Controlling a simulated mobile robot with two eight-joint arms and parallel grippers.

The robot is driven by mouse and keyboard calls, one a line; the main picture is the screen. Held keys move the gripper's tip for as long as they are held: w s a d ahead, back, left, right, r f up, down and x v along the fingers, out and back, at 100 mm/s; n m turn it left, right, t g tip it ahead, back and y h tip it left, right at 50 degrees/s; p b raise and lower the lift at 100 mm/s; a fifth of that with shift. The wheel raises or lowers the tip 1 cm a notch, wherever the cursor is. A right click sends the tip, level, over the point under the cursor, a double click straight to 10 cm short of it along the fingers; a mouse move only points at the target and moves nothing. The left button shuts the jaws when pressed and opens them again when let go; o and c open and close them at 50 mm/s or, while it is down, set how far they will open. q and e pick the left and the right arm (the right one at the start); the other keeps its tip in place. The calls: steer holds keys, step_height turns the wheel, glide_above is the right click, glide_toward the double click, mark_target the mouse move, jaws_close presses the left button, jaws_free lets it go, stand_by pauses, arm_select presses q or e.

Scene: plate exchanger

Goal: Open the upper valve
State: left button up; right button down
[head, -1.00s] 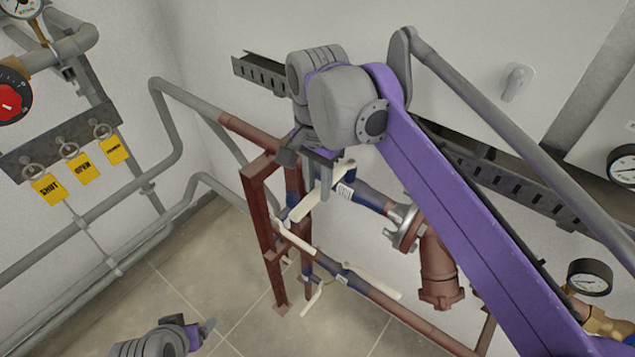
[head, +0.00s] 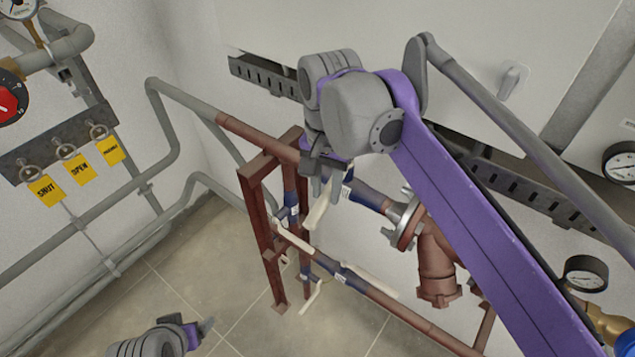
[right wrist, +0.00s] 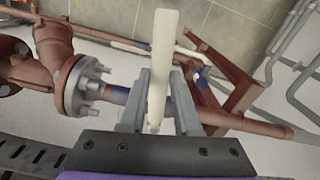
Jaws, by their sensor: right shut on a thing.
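The upper valve has a long cream lever handle (head: 318,210) on the blue-sleeved upper pipe (head: 366,197), beside the red-brown support frame. My right gripper (head: 326,188) reaches it from above. In the right wrist view the cream handle (right wrist: 162,65) stands between the two grey fingers of my right gripper (right wrist: 160,100), which is shut on it. The gripper and arm hide part of the valve body in the head view. My left gripper (head: 207,326) is low at the left, away from the pipes; its jaw gap is not clear.
Other cream levers sit lower, one along the lower pipe (head: 368,284). A red-brown flanged strainer (head: 436,262) is right of the valve. Yellow tags (head: 78,168) hang on the left wall. The floor (head: 235,290) left of the frame is clear.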

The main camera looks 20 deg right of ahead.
arm_select(q)
steer(key=shift+w+r+p, duration=0.25)
steer(key=shift+r+p, duration=0.15)
steer(key=shift+r, duration=0.2)
arm_select(e)
steer(key=s+d+n, duration=0.2)
steer(key=d+n, duration=0.7)
steer(key=shift+s+d+n, duration=0.3)
steer(key=shift+s, duration=0.1)
steer(key=c, duration=0.6)
jaws_free()
steer(key=shift+r, duration=0.1)
arm_select(q)
steer(key=shift+w+r+p, duration=0.25)
steer(key=shift+r+p, duration=0.1)
steer(key=shift+r, duration=0.2)
arm_select(e)
step_height(320, 180, up, 11)
steer(key=shift+f, duration=0.15)
